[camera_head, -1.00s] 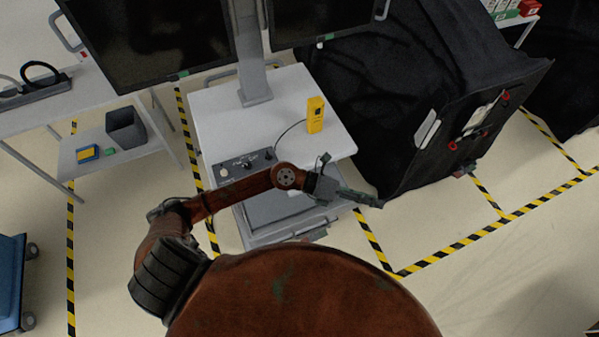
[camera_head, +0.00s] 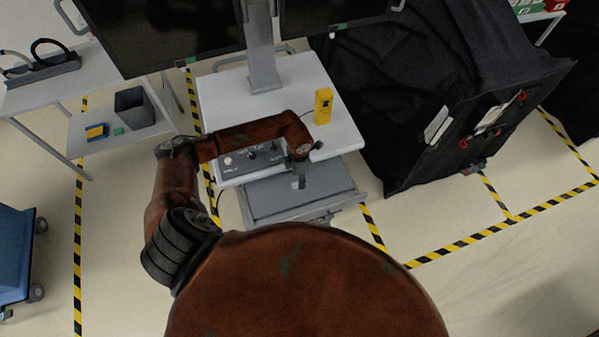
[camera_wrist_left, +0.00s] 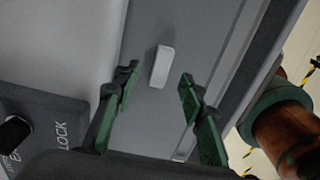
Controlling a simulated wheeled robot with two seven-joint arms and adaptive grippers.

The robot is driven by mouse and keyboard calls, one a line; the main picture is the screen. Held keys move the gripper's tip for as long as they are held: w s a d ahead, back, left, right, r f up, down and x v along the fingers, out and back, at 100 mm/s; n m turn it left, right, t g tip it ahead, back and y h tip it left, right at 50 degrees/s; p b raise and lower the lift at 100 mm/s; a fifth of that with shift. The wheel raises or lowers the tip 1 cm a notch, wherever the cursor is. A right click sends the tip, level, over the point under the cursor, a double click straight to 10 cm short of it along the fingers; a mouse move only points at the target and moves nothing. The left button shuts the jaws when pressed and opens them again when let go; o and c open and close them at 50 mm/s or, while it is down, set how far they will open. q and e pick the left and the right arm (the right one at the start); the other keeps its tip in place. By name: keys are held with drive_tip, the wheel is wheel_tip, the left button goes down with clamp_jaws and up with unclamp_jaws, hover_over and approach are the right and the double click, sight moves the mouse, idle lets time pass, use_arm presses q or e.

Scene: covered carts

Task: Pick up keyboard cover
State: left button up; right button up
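The keyboard cover is a flat grey panel (camera_head: 270,200) at the front of the cart, below its white top. In the left wrist view the grey cover (camera_wrist_left: 178,25) carries a small pale block-shaped handle (camera_wrist_left: 161,66). My left gripper (camera_head: 299,183) points down over the cover in the head view. In the left wrist view the green fingers of my left gripper (camera_wrist_left: 157,90) are spread apart and empty. The handle shows between and just beyond the fingertips, and I cannot tell the exact height above it. My right gripper is not in view.
The cart's control panel (camera_head: 250,160) lies beside my left forearm. A yellow device (camera_head: 323,106) stands on the white cart top (camera_head: 225,95). Monitors rise behind. A black-covered cart (camera_head: 400,90) stands close on the right, and a grey side table (camera_head: 50,95) on the left.

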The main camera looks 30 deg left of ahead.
use_arm(q)
drive_tip(key=shift+f, duration=1.6)
drive_tip(key=shift+c, duration=0.6)
clamp_jaws()
